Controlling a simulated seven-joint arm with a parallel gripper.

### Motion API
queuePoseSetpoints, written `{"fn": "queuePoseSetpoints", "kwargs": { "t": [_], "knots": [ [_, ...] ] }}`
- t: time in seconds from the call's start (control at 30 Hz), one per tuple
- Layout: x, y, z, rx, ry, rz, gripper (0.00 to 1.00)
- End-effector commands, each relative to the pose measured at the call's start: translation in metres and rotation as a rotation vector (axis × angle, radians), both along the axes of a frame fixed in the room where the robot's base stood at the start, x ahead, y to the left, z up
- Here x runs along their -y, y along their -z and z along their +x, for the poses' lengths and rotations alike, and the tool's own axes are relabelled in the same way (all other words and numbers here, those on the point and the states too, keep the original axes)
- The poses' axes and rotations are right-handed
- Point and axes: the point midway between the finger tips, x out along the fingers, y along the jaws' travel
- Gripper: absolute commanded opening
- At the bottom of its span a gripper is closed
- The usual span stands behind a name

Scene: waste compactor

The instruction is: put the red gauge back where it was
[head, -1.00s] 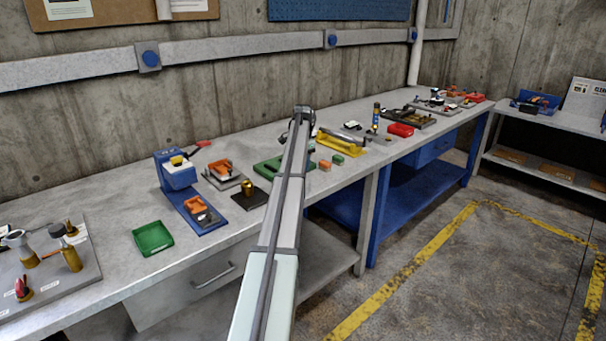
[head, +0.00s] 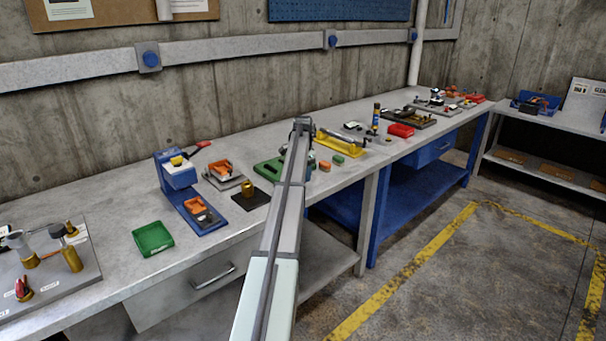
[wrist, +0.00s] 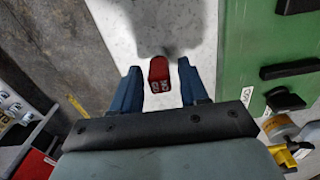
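My gripper (wrist: 160,86) is open, with a gap visible on each side of the gauge. A green fixture plate (wrist: 245,60) with black parts and a partly readable white label is just right of the fingers. In the head view the green plate (head: 268,170) is partly covered by my arm. I cannot make out the gauge or fingers there; my arm blocks that spot.
An orange block (head: 324,166) and a green block (head: 338,159) lie right of my arm. A yellow stand (head: 342,146) is behind them. A black plate with a brass cylinder (head: 249,194) is to the left. The bench's front edge is close to the gripper.

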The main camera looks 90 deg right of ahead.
Motion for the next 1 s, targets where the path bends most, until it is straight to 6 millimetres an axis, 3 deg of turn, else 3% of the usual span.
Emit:
{"fn": "queuePoseSetpoints", "kwargs": {
  "t": [0.47,1.0],
  "knots": [
    [0.001,-0.009,0.000,0.000,0.000,-0.001,0.53],
    [0.001,-0.100,0.000,0.000,0.000,-0.001,0.53]
  ]
}}
